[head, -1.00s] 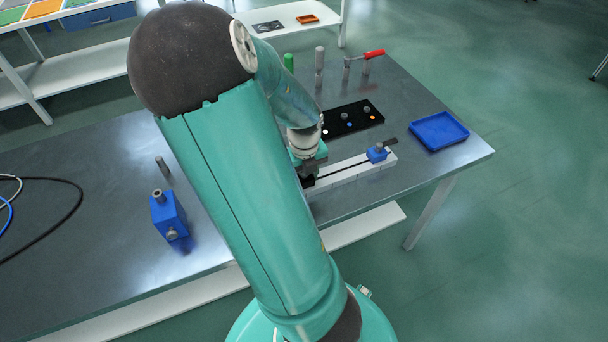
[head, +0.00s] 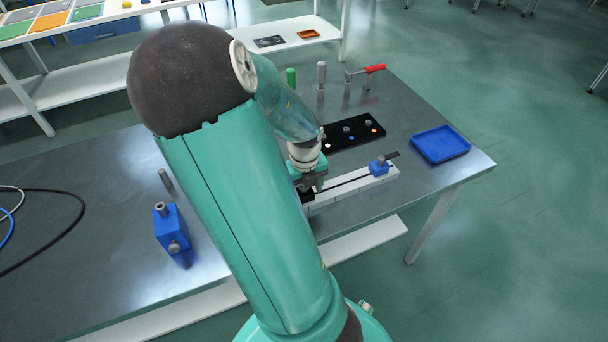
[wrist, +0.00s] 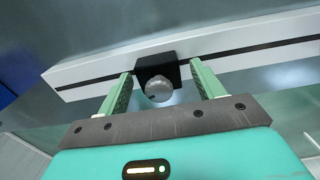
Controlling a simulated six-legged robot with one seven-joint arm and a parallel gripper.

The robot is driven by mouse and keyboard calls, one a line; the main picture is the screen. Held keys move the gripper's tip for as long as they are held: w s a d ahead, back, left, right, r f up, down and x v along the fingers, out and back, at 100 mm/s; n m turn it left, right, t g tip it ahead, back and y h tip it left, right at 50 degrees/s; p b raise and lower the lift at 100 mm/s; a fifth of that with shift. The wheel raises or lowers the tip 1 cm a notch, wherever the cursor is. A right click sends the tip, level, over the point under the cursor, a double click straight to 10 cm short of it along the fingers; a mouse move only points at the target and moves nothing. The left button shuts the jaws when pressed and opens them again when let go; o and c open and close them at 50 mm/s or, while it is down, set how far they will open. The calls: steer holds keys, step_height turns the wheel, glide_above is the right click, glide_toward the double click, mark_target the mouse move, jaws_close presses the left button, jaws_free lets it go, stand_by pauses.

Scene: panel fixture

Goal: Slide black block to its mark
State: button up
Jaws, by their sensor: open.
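The black block (wrist: 157,70) with a round grey knob sits on the white slotted rail (wrist: 245,48). In the head view the block (head: 306,196) is at the near left end of the rail (head: 345,188), partly hidden by my gripper. My gripper (wrist: 160,72) is open, with one green finger on each side of the block and knob. A small gap seems to show at each side; I cannot tell whether either finger touches. A blue block (head: 379,166) with a dark handle is farther right on the rail. I cannot make out the mark.
A black board (head: 354,133) with small coloured dots lies behind the rail. A blue tray (head: 440,144) is at the right. Upright pegs and a red-handled clamp (head: 374,69) stand at the back. A blue fixture (head: 171,229) and cables (head: 62,230) are at the left.

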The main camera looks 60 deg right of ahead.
step_height(320, 180, up, 13)
steer(key=shift+r, duration=0.15)
stand_by(0.4)
stand_by(0.6)
steer(key=w+a+r+n+t+y, duration=0.1)
steer(key=w+a+r+n+t, duration=0.15)
steer(key=a+n, duration=0.65)
steer(key=w+a+r+n+t+y, duration=0.1)
steer(key=w+a+r+n, duration=0.15)
steer(key=a+n, duration=0.7)
steer(key=s+a+r+n+t+h, duration=0.1)
steer(key=a+n, duration=0.5)
steer(key=n, duration=0.6)
steer(key=s+a+r+n+t+h, duration=0.1)
steer(key=a+r+n, duration=0.3)
steer(key=n, duration=0.7)
steer(key=shift+s+a+r+n, duration=0.35)
steer(key=shift+s+a, duration=0.15)
steer(key=shift+a, duration=0.35)
